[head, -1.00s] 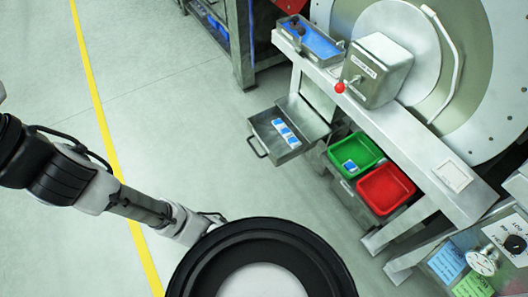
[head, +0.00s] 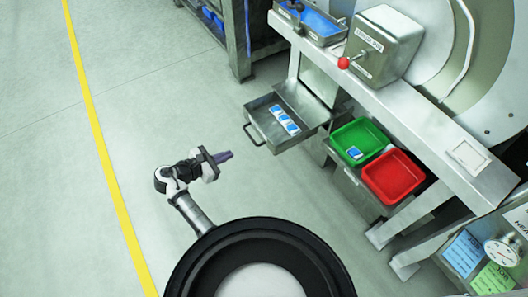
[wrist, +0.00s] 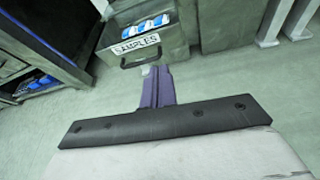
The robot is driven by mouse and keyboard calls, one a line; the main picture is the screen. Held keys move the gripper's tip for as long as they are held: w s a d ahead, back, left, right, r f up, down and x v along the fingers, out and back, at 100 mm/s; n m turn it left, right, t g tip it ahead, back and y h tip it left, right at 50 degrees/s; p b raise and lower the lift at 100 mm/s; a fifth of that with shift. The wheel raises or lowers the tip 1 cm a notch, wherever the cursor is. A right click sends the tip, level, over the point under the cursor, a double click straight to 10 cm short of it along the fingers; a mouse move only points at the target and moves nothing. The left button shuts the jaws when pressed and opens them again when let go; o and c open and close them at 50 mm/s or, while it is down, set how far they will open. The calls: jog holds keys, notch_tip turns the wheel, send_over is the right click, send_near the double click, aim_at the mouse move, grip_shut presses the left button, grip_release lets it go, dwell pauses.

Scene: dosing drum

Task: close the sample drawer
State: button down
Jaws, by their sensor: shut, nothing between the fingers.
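The sample drawer (head: 283,117) is a grey metal drawer, pulled out from under the bench, with several blue-and-white packets (head: 285,120) inside. Its handle (head: 254,136) faces left, toward open floor. In the wrist view the drawer front (wrist: 143,50) carries a "SAMPLES" label and the handle (wrist: 140,52) shows below it. My gripper (head: 226,156) is shut and empty, its purple fingers pointing right. It is apart from the drawer, below and left of the handle in the head view. In the wrist view the fingers (wrist: 156,72) show just below the drawer front; contact cannot be told there.
A green bin (head: 357,140) and a red bin (head: 393,177) stand right of the drawer under the bench (head: 420,140). A red knob (head: 343,63) sticks out above. A dark shelf rack (head: 238,45) stands at the back. The floor left of the drawer is clear.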

aim_at(274, 147)
jog(key=shift+g+h, duration=0.5)
jog(key=shift+h, duration=0.2)
jog(key=x, duration=0.4)
jog(key=s+d+x, duration=0.1)
jog(key=x, duration=0.4)
jog(key=s+x, duration=0.1)
jog(key=x, duration=0.4)
jog(key=shift+s+d+f+b, duration=0.2)
jog(key=shift+d+b, duration=0.1)
jog(key=shift+w+d, duration=0.25)
jog(key=shift+d, duration=0.15)
jog(key=shift+w+d+r, duration=0.15)
jog(key=shift+w+d, duration=0.05)
jog(key=shift+d, duration=0.1)
jog(key=w+d+p, duration=0.1)
jog(key=w+d, duration=0.1)
jog(key=d, duration=0.1)
jog(key=w+d, duration=0.1)
jog(key=d, duration=0.2)
jog(key=w+d+p, duration=0.1)
jog(key=w+d, duration=0.1)
jog(key=d, duration=0.2)
jog(key=shift+w+p, duration=0.3)
jog(key=shift+w, duration=0.05)
jog(key=shift+a, duration=0.1)
